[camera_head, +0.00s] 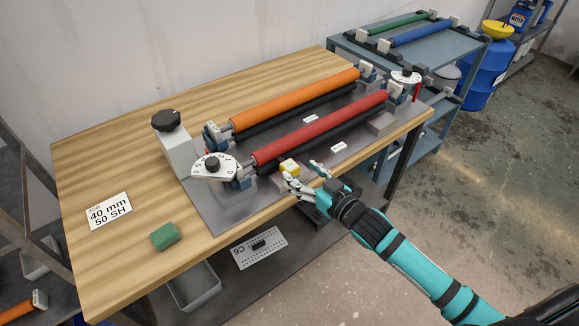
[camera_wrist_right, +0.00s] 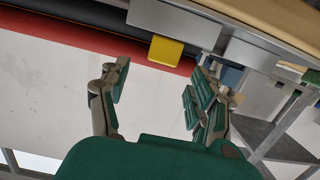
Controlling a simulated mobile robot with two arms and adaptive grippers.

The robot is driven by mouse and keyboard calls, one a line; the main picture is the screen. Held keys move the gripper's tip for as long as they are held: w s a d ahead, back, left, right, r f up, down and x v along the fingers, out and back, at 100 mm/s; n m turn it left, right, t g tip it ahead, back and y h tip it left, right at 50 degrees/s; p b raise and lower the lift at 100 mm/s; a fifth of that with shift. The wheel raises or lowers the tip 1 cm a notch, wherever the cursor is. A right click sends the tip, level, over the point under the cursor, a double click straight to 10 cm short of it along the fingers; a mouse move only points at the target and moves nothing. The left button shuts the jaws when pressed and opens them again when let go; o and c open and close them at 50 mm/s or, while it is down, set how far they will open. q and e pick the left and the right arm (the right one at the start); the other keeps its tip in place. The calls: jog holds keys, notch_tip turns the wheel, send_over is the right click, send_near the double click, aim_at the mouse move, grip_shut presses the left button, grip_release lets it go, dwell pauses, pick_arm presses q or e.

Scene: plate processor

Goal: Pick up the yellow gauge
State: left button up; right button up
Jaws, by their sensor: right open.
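The yellow gauge (camera_head: 289,166) is a small yellow block on the front side of the grey roller machine, just below the left part of the red roller (camera_head: 320,128). In the right wrist view the yellow gauge (camera_wrist_right: 165,50) shows beyond the fingertips, against the red roller and a grey block. My right gripper (camera_head: 304,174) is at the table's front edge, close to the gauge. In the wrist view the right gripper (camera_wrist_right: 155,88) is open, with nothing between its fingers. Whether a finger touches the gauge is unclear. My left gripper is not in view.
An orange roller (camera_head: 295,98) lies behind the red one. A white dial (camera_head: 213,166) stands left of the gauge. A green block (camera_head: 165,236) and a label card (camera_head: 109,211) lie on the wooden table (camera_head: 100,160). A blue-grey cart (camera_head: 440,60) stands behind right.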

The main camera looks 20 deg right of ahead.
aim_at(291, 166)
jog(key=x, duration=0.3)
jog(key=p+x, duration=0.1)
jog(key=x, duration=0.1)
jog(key=shift+w+a+f, duration=0.1)
jog(key=shift+w+f, duration=0.1)
jog(key=shift+f, duration=0.1)
jog(key=shift+w+a+f, duration=0.1)
jog(key=shift+w, duration=0.05)
jog(key=shift+c, duration=0.7)
grip_shut()
